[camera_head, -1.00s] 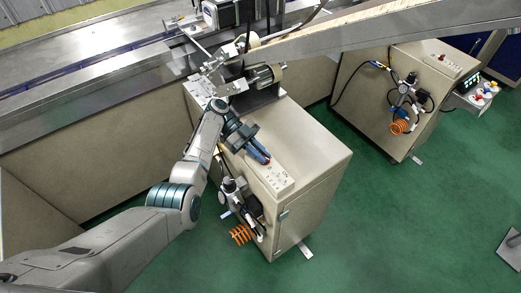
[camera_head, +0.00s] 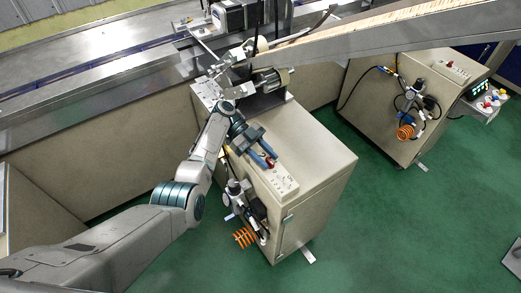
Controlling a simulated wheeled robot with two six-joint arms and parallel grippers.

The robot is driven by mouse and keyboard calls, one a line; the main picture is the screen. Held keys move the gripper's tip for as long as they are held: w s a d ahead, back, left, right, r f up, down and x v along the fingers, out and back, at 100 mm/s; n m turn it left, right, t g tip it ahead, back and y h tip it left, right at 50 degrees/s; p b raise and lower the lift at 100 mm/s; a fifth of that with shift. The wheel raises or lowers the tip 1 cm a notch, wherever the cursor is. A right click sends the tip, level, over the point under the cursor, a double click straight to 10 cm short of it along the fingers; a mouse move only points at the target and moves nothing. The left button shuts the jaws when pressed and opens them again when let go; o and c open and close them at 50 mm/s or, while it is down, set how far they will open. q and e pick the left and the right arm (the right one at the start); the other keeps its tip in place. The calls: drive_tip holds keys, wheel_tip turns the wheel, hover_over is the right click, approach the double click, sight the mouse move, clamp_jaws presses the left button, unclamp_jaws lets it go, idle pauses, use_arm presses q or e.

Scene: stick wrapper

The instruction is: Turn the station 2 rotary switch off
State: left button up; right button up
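My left gripper (camera_head: 268,160) is over the top of the near beige cabinet (camera_head: 318,160), at the upper end of its pale control panel (camera_head: 284,184). Its two blue fingers are apart. A small red knob (camera_head: 269,163) shows between the fingertips, partly hidden by them. I cannot tell whether the fingers touch it, nor which way it points. No station number is readable. A second beige cabinet (camera_head: 395,90) farther right has a similar panel with a red knob (camera_head: 449,64). My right gripper is not in view.
A motor and roller assembly (camera_head: 262,80) stands just behind the gripper. A long sloping metal rail (camera_head: 400,38) crosses above. An orange coiled hose (camera_head: 244,237) and valve fittings hang on the near cabinet's front. Green floor is open at right.

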use_arm(q)
drive_tip(key=v, duration=1)
drive_tip(key=shift+w+a+r, duration=0.15)
drive_tip(key=shift+a, duration=0.05)
